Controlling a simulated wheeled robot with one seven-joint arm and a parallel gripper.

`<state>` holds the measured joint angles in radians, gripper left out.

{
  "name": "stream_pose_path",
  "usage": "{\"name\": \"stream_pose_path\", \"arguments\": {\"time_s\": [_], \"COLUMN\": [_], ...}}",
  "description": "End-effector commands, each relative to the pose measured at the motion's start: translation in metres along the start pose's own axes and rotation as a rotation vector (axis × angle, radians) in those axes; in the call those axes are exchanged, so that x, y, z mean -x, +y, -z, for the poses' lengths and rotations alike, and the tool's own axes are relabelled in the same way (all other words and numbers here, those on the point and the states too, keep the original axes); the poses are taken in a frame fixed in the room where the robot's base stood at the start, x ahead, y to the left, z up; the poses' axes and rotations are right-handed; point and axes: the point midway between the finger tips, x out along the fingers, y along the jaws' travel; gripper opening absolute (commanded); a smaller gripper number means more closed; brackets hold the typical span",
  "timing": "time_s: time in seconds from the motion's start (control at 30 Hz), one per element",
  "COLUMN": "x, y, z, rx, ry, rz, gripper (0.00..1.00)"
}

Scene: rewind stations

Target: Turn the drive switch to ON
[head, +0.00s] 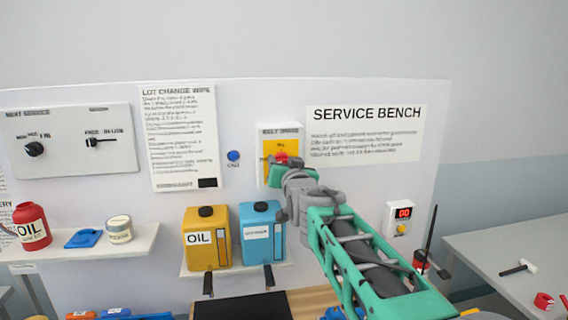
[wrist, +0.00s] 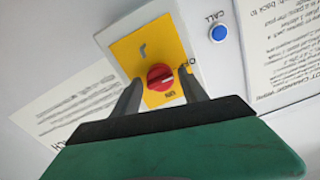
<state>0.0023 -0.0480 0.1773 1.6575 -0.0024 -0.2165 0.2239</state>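The drive switch is a round red knob (wrist: 160,77) on a yellow plate on a white wall box (head: 290,130) labelled as a belt drive. In the wrist view the picture is turned over; a pale pointer line on the knob lies toward the OFF lettering at right, and another label below the knob appears to read ON. My gripper (wrist: 159,80) is open, with one finger on each side of the knob. Whether the fingers touch it I cannot tell. In the head view my gripper (head: 284,172) covers the lower part of the box; the knob's top (head: 281,157) shows.
A blue CALL button (head: 233,156) is left of the box. Below, a shelf holds a yellow oil can (head: 207,240) and a blue can (head: 262,235). The wall around the box is flat.

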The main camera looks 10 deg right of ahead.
Motion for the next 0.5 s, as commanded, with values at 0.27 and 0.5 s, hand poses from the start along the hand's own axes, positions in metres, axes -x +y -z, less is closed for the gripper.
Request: {"name": "stream_pose_path", "arguments": {"time_s": [0.27, 0.5], "x": [0.0002, 0.0002], "y": [0.0001, 0.0002], "z": [-0.0001, -0.0001], "rx": [0.000, 0.000], "ry": [-0.001, -0.001], "rz": [0.000, -0.001], "gripper": [0.27, 0.08]}}
